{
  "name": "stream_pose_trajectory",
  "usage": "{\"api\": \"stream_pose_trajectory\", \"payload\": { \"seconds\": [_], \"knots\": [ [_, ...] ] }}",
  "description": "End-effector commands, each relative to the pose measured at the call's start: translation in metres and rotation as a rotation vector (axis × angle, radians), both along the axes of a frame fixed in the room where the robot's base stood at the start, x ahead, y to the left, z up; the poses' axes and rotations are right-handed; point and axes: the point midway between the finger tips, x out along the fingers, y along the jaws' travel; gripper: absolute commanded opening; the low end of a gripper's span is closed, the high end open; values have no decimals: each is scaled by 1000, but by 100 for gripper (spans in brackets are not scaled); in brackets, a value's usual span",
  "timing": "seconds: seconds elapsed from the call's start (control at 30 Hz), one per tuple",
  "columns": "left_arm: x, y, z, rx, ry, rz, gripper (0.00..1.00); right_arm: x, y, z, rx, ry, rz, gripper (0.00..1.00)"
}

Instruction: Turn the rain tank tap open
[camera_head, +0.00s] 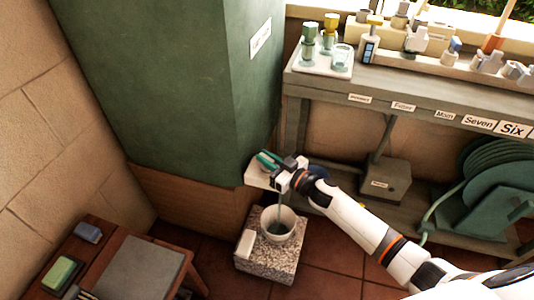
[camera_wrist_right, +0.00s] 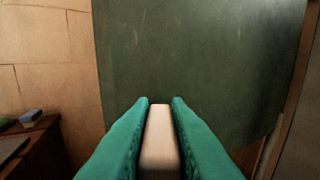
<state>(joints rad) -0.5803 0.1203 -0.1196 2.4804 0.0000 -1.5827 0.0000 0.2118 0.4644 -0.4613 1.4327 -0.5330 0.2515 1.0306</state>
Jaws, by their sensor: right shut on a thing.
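The rain tank (camera_head: 190,80) is the large dark green box at the upper left; its face also fills the right wrist view (camera_wrist_right: 200,60). My right gripper (camera_head: 268,160) is at the tank's lower front corner, above a white pot (camera_head: 279,224). In the right wrist view its green fingers (camera_wrist_right: 160,103) are shut on a pale, straight bar (camera_wrist_right: 159,140), which looks like the tap handle. The tap body is mostly hidden by the gripper in the head view. A thin greenish vertical strip shows between gripper and pot; I cannot tell whether it is water. My left gripper is out of view.
The pot stands on a speckled stone block (camera_head: 268,262). A grey bench (camera_head: 440,119) with labels, bottles and small fittings runs along the right. A green hose reel (camera_head: 490,190) and grey box (camera_head: 385,180) sit below. A wooden table (camera_head: 110,232) is at lower left.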

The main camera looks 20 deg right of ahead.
Motion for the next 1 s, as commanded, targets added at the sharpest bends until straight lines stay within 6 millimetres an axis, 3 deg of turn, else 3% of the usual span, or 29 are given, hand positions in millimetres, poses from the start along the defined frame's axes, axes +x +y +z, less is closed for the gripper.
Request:
{"api": "stream_pose_trajectory", "payload": {
  "seconds": [0.5,1.0],
  "knots": [
    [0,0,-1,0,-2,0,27,2,-2,-1,-5,-1,355,0],
    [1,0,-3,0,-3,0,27,1,0,-1,-1,2,433,0]
  ]
}}
